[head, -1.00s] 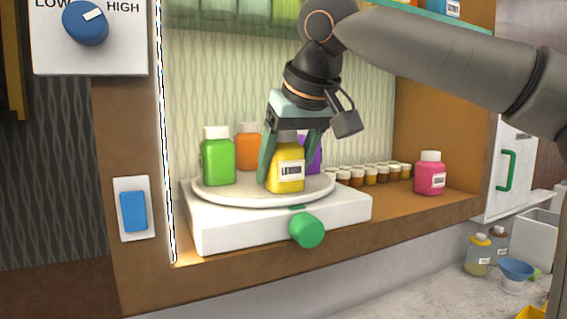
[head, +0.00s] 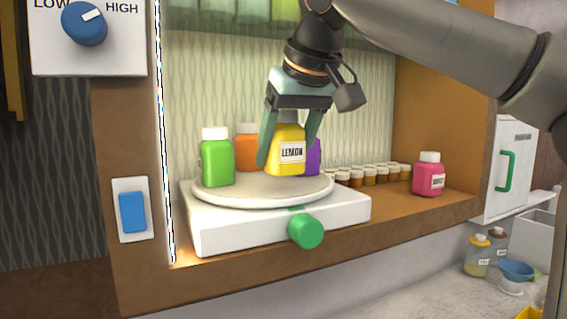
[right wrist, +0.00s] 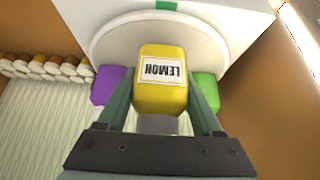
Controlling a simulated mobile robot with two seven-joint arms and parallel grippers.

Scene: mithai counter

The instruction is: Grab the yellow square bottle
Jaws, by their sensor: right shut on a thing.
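The yellow square bottle (head: 286,161), labelled LEMON, is held upright just above the white round turntable (head: 225,195). My right gripper (head: 287,158) comes from above and is shut on it, one finger on each side. In the right wrist view the yellow bottle (right wrist: 161,95) sits between the fingers of my right gripper (right wrist: 161,108), with its label facing the turntable's front edge. Its cap is partly hidden by the gripper. My left gripper is not in view.
On the turntable stand a green bottle (head: 216,160), an orange bottle (head: 246,142) and a purple bottle (head: 314,158), close around the held one. A pink bottle (head: 429,176) and several small jars (head: 370,176) stand on the shelf to the right. A green knob (head: 306,231) sticks out in front.

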